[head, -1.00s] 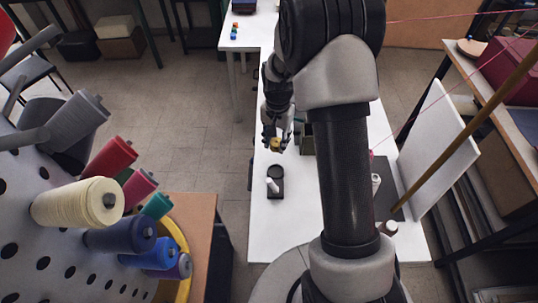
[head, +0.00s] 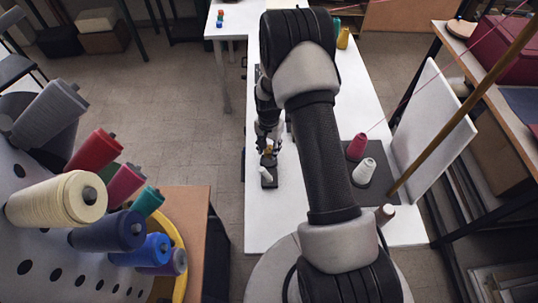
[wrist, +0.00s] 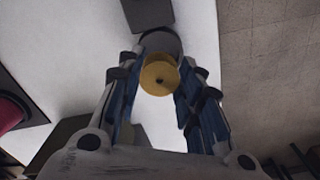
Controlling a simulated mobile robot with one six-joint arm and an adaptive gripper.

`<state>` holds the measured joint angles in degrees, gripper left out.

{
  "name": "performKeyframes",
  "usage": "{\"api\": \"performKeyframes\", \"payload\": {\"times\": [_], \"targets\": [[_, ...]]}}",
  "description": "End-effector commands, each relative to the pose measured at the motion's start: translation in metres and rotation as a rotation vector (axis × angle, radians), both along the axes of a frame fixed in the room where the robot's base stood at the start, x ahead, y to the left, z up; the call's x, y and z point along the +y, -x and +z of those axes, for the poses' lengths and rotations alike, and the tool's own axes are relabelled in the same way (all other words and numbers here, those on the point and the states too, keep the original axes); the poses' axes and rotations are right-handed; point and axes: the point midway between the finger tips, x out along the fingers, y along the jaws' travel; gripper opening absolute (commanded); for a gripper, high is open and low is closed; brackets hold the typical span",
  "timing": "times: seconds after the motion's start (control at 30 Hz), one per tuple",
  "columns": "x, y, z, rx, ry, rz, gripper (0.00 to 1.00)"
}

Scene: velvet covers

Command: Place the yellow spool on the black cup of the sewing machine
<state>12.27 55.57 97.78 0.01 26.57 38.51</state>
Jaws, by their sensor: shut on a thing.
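My gripper (head: 268,150) is shut on the yellow spool (wrist: 159,76), which sits between its fingertips in the wrist view. A round dark cup (wrist: 162,42) shows just beyond and partly behind the spool. In the head view the gripper is over the far end of the small black machine base (head: 270,182), where it hides most of the cup. A small white cylinder (head: 265,173) stands on that base, on the near side. I cannot tell whether the spool touches the cup.
A crimson spool (head: 357,147) and a white spool (head: 364,171) stand on a dark mat to the right of my arm. A white board (head: 432,130) leans beyond them. A pegboard with several thread cones (head: 58,198) is at the left. The white table (head: 262,225) is bare in front of the base.

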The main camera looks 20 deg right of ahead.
Motion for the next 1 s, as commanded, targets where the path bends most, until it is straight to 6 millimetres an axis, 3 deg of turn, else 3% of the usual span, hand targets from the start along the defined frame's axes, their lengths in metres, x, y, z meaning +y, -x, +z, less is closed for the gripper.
{"api": "performKeyframes", "payload": {"times": [0.27,0.67,0.7,1.0], "targets": [[0.000,0.001,-0.039,0.003,-0.001,0.000,0.20],[0.000,0.001,-0.045,0.001,0.000,0.000,0.20],[0.000,0.001,-0.044,0.001,0.000,0.000,0.35],[0.000,0.001,-0.044,0.001,0.000,0.000,0.53]]}}
